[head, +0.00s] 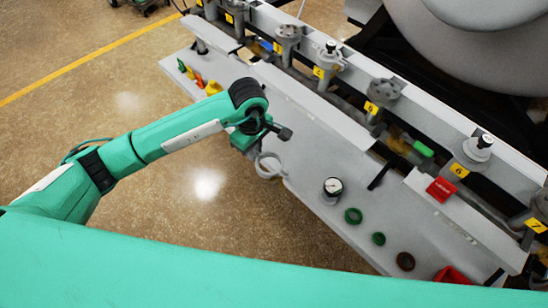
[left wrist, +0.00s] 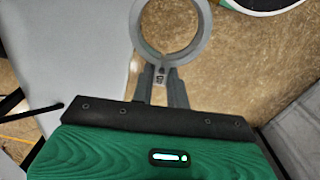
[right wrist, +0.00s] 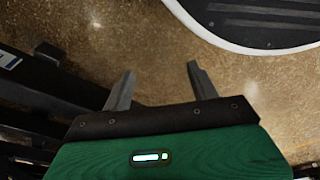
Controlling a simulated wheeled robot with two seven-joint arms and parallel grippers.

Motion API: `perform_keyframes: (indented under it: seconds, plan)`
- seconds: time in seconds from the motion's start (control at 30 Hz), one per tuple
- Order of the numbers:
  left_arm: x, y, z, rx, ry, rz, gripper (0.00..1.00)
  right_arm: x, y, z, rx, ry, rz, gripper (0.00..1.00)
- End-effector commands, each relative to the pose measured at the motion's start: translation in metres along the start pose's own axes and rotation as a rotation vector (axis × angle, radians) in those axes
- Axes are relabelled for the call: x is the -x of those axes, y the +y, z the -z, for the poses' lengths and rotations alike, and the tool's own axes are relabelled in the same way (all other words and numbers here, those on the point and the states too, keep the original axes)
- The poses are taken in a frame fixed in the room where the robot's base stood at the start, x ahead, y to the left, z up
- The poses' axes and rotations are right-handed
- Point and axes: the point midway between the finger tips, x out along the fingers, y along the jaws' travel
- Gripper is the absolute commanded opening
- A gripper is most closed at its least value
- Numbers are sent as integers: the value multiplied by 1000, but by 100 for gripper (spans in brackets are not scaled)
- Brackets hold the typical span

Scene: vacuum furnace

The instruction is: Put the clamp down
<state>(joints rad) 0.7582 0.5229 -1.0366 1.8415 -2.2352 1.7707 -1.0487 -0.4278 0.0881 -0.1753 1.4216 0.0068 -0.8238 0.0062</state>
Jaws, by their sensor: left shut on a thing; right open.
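The clamp (left wrist: 205,30) is a grey ring with a short stem. It also shows in the head view (head: 262,170), at the left edge of the grey shelf. My left gripper (left wrist: 163,80) is shut on the clamp's stem, and the ring sticks out beyond the fingertips. In the left wrist view the ring is over the brown floor, with the grey shelf surface to its left. I cannot tell its height. My right gripper (right wrist: 157,75) is open and empty above the floor in the right wrist view. It does not show in the head view.
A red tag (head: 440,189) is near the numbered flanges. Mid-shelf is mostly clear.

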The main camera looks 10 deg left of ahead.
Motion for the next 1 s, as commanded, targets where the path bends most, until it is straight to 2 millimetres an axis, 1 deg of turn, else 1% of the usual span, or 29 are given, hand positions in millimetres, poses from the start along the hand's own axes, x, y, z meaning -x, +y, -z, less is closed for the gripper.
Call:
perform_keyframes:
  seconds: [0.03,0.1,0.23,0.37,0.47,0.8,0.9,1.0]
  plan:
    - [-24,0,-7,53,-6,5,0,-4,0,6,-2,8,0,60]
    - [-40,1,-13,124,-6,7,0,2,0,14,-3,11,1,60]
    - [-59,2,-19,218,-5,10,0,12,-1,22,-5,15,2,60]
    - [-66,5,-18,260,-3,11,0,16,-1,26,-6,16,2,60]
    - [-65,14,-3,270,-2,11,0,15,0,24,-6,15,2,60]
    - [-66,60,74,269,-4,12,0,-2,2,12,-2,11,-2,60]
    - [-66,73,95,268,-4,10,0,-6,2,9,-1,13,-3,60]
    - [-66,82,111,266,-5,12,0,-9,2,7,-1,11,-3,60]
